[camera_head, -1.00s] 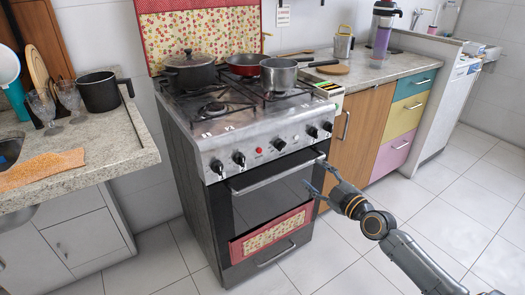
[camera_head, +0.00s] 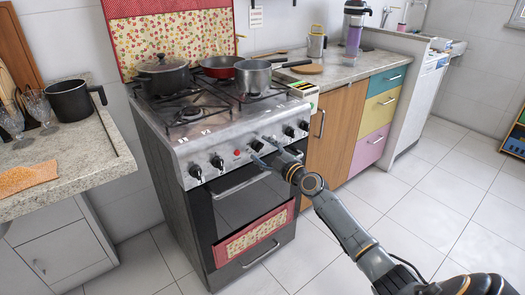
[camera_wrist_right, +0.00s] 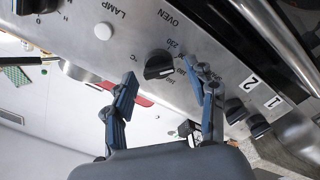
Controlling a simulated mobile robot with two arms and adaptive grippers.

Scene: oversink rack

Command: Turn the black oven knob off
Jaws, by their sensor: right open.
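The black oven knob (camera_wrist_right: 159,65) shows in the right wrist view on the steel panel, under the word OVEN and next to printed numbers. My right gripper (camera_wrist_right: 160,80) is open, with one finger on each side of this knob in that view; I cannot tell whether either finger touches it. In the head view my right gripper (camera_head: 265,151) is at the stove's front panel, and the black knob there (camera_head: 257,145) is partly behind the fingers. My left gripper is not in view.
Other black knobs (camera_head: 217,162) (camera_wrist_right: 259,126) and a red button (camera_head: 237,153) sit along the panel. The oven door handle (camera_head: 240,185) runs just below. Pots, including a grey one (camera_head: 253,76), stand on the burners. The tiled floor right of my arm is clear.

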